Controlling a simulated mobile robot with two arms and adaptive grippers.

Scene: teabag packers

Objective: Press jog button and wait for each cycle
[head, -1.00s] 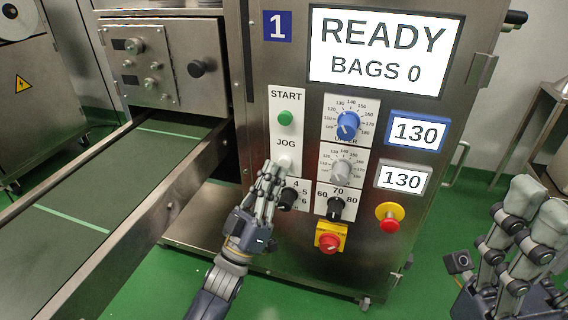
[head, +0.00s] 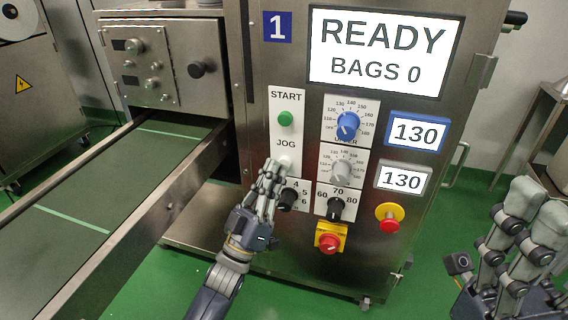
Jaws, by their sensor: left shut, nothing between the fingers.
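The jog button (head: 286,160) is a pale button under the JOG label on a white strip of the machine's front panel. My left gripper (head: 272,168) is shut and empty, with its fingertips at the lower left of the button. The fingers cover part of it, and I cannot tell whether they touch it or press it. The screen (head: 378,52) reads READY and BAGS 0. My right gripper (head: 537,205) is at the lower right, away from the panel, and I cannot tell how far apart its fingers are.
Above JOG is a green START button (head: 285,118). To the right are a blue dial (head: 348,125), a grey dial (head: 343,171), a black knob (head: 335,209) and two 130 displays. A red emergency button (head: 389,224) and a red switch (head: 329,242) sit lower. A conveyor (head: 95,215) runs at left.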

